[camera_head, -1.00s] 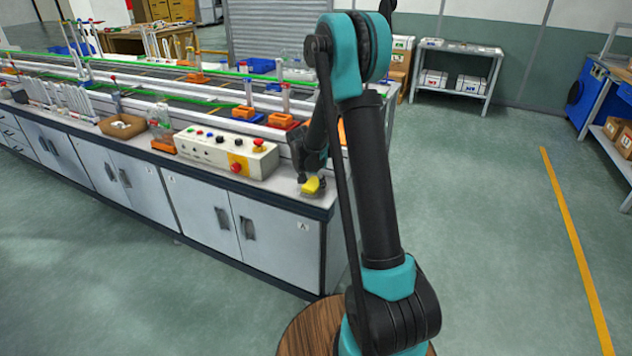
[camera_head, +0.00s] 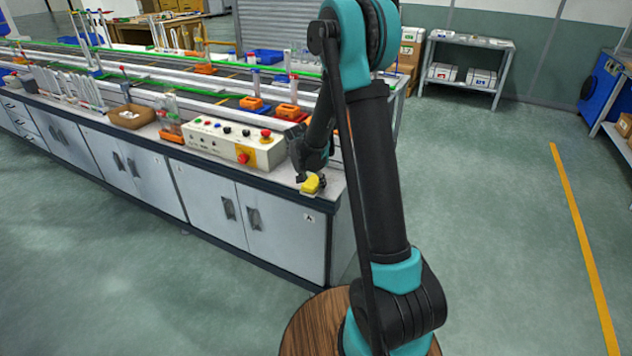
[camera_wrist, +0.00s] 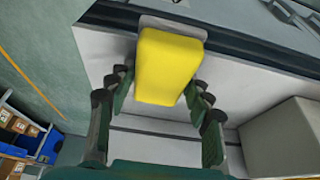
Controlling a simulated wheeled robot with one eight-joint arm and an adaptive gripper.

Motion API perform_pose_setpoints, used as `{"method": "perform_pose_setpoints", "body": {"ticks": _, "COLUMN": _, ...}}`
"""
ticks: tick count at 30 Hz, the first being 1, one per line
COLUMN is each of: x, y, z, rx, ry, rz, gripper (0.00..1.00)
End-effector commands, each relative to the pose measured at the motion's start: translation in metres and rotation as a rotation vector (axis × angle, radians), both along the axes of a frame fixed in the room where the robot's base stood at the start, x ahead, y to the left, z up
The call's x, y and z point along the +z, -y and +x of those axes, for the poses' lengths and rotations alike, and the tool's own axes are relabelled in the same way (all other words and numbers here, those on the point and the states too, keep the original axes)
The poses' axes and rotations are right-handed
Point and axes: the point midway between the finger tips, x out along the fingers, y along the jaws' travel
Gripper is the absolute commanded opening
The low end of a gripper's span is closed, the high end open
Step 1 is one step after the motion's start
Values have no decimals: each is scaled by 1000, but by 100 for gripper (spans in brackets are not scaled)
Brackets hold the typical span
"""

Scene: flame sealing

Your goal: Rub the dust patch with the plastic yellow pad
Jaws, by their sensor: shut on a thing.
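The yellow pad (camera_head: 311,184) is in my gripper (camera_head: 307,179), low over the front edge of the grey bench top near its right end. In the wrist view the pad (camera_wrist: 168,62) sits between the two dark fingers of my gripper (camera_wrist: 160,92), which is shut on it. A pale grey strip (camera_wrist: 178,25) shows just beyond the pad's far end; I cannot tell whether it is the dust patch. No dust patch can be made out clearly. Whether the pad touches the bench top is not clear.
A control box (camera_head: 235,142) with coloured buttons stands left of my gripper on the bench. Orange blocks (camera_head: 288,111), a brown tray (camera_head: 130,117) and a bottle (camera_head: 170,115) are farther along. The floor to the right is open, with a yellow line (camera_head: 585,245).

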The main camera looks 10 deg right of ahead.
Motion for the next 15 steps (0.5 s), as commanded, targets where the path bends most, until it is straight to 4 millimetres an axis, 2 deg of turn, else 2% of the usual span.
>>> {"method": "perform_pose_setpoints", "body": {"ticks": 6, "x": 1, "y": -11, "z": 8, "rx": 3, "ry": 0, "rz": 1, "gripper": 5}}
{"method": "perform_pose_setpoints", "body": {"ticks": 15, "x": 0, "y": -2, "z": 20, "rx": -1, "ry": 1, "rz": 1, "gripper": 5}}
